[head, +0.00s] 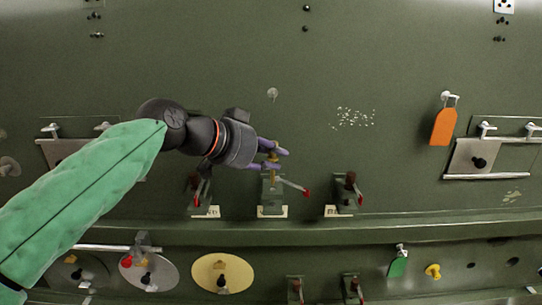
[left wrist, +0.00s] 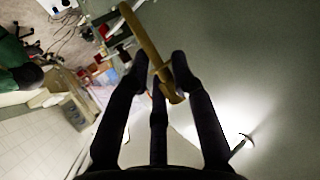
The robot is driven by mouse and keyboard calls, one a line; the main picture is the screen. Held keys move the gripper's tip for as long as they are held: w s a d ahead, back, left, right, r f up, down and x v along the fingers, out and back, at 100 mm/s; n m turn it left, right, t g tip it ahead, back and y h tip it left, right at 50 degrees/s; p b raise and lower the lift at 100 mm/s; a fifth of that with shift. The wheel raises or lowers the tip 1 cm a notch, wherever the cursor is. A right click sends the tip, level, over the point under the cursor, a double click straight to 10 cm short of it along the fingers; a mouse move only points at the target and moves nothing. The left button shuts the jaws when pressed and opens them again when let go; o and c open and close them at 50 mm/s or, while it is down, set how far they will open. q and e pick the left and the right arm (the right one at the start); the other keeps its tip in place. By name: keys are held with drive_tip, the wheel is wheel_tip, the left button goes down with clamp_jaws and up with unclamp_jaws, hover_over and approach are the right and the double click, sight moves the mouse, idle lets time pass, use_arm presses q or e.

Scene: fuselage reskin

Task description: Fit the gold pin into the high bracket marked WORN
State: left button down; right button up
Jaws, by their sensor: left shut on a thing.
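My left gripper (head: 283,158) is shut on the gold pin (head: 271,164), just above the middle high bracket (head: 272,195). The pin's lower end overlaps the bracket's top in the head view; I cannot tell whether it has entered. In the left wrist view the gold pin (left wrist: 145,38) lies between the dark fingers (left wrist: 160,66), with a wider flange near the fingertips. The high brackets at left (head: 202,195) and right (head: 345,193) each hold a dark, reddish-brown piece. All three have pale labels at their feet, too small to read. My right gripper is not in view.
A lever with a red tip (head: 295,188) sticks out right of the middle bracket. A ledge (head: 400,232) runs below the high brackets. Lower brackets (head: 295,290), a green tag (head: 398,265) and an orange tag (head: 444,126) are around. The panel above is mostly clear.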

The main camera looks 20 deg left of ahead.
sight(273, 179)
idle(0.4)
use_arm(q)
drive_tip(key=shift+f+b, duration=2.8)
drive_tip(key=c, duration=1)
unclamp_jaws()
drive_tip(key=v, duration=1.2)
